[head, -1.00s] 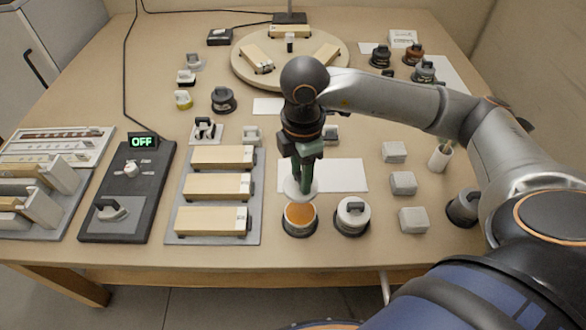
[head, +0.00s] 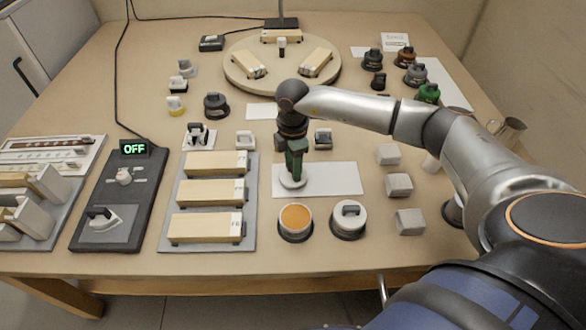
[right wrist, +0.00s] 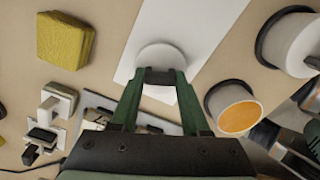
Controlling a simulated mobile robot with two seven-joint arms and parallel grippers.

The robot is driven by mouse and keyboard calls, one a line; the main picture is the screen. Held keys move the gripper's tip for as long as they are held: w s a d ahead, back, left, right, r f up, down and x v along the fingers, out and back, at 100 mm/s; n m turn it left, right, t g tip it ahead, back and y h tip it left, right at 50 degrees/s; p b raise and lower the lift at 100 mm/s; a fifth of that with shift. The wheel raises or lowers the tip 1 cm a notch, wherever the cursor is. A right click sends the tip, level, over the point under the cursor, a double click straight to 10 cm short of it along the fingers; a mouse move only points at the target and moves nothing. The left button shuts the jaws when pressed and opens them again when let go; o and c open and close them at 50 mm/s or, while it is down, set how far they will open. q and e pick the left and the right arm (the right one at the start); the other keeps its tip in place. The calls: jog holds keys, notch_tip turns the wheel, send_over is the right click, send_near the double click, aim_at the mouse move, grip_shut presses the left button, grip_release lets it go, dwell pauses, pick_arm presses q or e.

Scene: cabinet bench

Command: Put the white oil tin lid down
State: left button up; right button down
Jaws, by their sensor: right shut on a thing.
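My right gripper (head: 294,172) points down and is shut on the white oil tin lid (head: 292,182), a round white disc. In the head view the lid overlaps the left part of a white sheet (head: 335,180); I cannot tell whether it touches the sheet. The right wrist view shows the lid (right wrist: 160,54) between the fingertips, over the sheet (right wrist: 200,20). The open oil tin (head: 295,236), white with a dark base and orange contents, stands just in front of the lid; it also shows in the right wrist view (right wrist: 228,96). My left gripper is out of view.
A similar lidded white tin (head: 349,218) stands right of the open one. Grey blocks (head: 398,185) line the sheet's right side. A grey tray (head: 249,240) with wooden blocks lies left. The sheet's right part is clear. A round turntable (head: 238,85) stands behind.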

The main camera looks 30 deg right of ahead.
jog(key=shift+f, duration=0.6)
jog(key=shift+f, duration=0.15)
jog(key=shift+c, duration=1.9)
grip_release()
jog(key=shift+r, duration=0.45)
notch_tip(320, 180, up, 12)
jog(key=shift+f+p, duration=0.25)
jog(key=shift+p, duration=0.1)
